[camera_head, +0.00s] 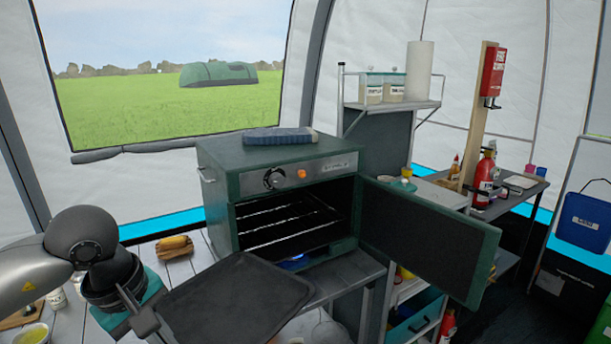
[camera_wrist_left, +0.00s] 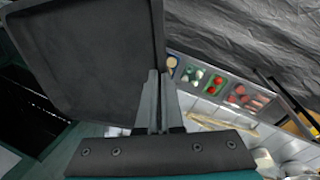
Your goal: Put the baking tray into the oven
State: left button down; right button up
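The dark baking tray (camera_head: 240,300) is in front of the oven, its far edge near the oven's open front. My left gripper (camera_head: 140,312) is at the tray's left edge. In the left wrist view the fingers (camera_wrist_left: 158,100) are together on the rim of the tray (camera_wrist_left: 90,60). The green oven (camera_head: 222,205) stands on a grey table, and its door (camera_head: 428,238) is swung open to the right. Wire racks (camera_head: 290,222) show inside, with no tray on them. My right gripper is not in view.
A blue-grey item (camera_head: 280,135) lies on top of the oven. A shelf with jars and a paper roll (camera_head: 419,72) stands behind right. The open door takes up the room right of the opening.

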pick_arm(q)
jog(key=s+d+m+g+h, duration=0.1)
jog(key=s+d+m, duration=0.4)
jog(key=m, duration=0.5)
jog(key=shift+s+d+m+g, duration=0.15)
jog(key=shift+s+m+g, duration=0.25)
jog(key=shift+g, duration=0.2)
jog(key=shift+w+d, duration=0.1)
